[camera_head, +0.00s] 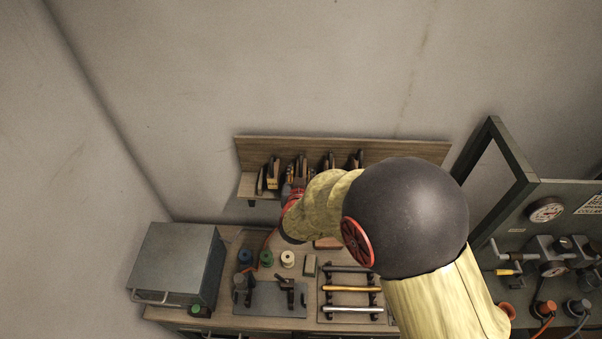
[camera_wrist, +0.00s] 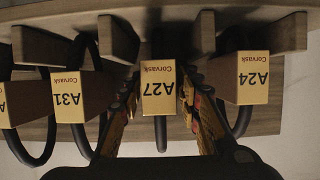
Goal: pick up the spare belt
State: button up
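Black belts hang as loops at a wooden rack, behind yellow-faced blocks whose labels read upside down in the wrist view. The middle block, A27 (camera_wrist: 158,88), has a belt (camera_wrist: 160,132) showing below it. Block A31 (camera_wrist: 78,97) is to the left and block A24 (camera_wrist: 251,80) to the right, each with a belt around or behind it. I cannot tell which belt is the spare. My gripper (camera_wrist: 160,84) is open, with one finger on each side of block A27 and narrow gaps visible. In the head view my arm hides most of the gripper.
The wooden shelf (camera_head: 345,150) is on the wall above the workbench (camera_head: 225,322). A grey metal box (camera_head: 178,262) stands at the bench's left. Spools (camera_head: 266,257) and a rack of rods (camera_head: 350,288) sit below. A gauge panel (camera_head: 545,240) is at right.

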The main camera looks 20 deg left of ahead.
jog(key=shift+c, duration=1.4)
grip_shut()
jog(key=shift+r, duration=0.15)
